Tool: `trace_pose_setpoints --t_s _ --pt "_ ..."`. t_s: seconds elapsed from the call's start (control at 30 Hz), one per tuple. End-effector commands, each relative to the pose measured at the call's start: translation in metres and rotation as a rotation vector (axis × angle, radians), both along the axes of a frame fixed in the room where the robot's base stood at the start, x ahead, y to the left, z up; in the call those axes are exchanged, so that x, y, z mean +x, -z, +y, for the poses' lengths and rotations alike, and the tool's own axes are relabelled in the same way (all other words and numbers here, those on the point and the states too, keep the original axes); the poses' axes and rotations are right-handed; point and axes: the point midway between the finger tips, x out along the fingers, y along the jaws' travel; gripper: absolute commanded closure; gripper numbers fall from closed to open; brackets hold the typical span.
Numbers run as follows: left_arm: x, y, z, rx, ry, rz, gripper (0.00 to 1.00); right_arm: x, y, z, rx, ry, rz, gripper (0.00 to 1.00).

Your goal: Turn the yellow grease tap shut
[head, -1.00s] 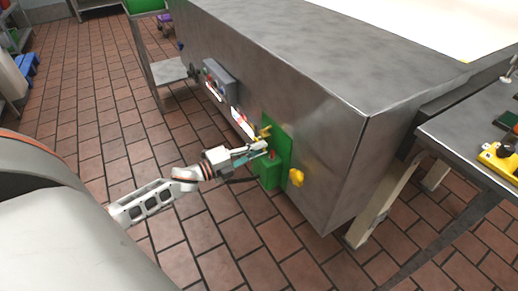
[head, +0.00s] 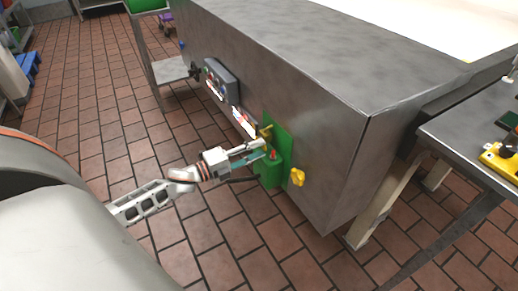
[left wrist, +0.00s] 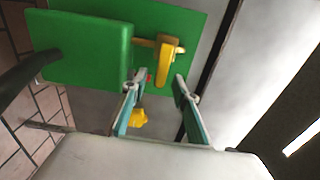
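The yellow tap (head: 265,131) sits on a green panel (head: 284,138) on the side of the steel machine. In the left wrist view the tap (left wrist: 166,62) shows its lever and stem beside a green box (left wrist: 88,54). My left gripper (head: 266,149) is at the panel, just by the tap. In the left wrist view its fingers (left wrist: 160,82) are apart with nothing between them, and the lever lies just beyond their tips. I cannot tell whether a finger touches it. My right gripper is not in view.
A yellow knob (head: 297,177) sticks out of the machine side, right of the green panel. A grey control box (head: 221,80) is farther left. A steel table (head: 470,142) stands at the right.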

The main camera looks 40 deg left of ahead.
Motion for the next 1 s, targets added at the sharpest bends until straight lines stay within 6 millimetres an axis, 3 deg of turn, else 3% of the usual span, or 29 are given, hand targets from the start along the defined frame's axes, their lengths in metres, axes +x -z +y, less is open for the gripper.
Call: trace_pose_setpoints --t_s 0.5,0.7,1.0 --pt "-0.084 0.001 0.035 0.001 -0.001 0.003 0.71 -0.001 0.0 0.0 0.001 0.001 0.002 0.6" --pt "-0.098 0.001 0.041 0.0 -0.001 0.002 0.71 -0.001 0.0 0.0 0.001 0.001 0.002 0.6" --pt "-0.099 0.0 0.041 0.001 -0.001 0.001 0.71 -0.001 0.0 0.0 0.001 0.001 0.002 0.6"
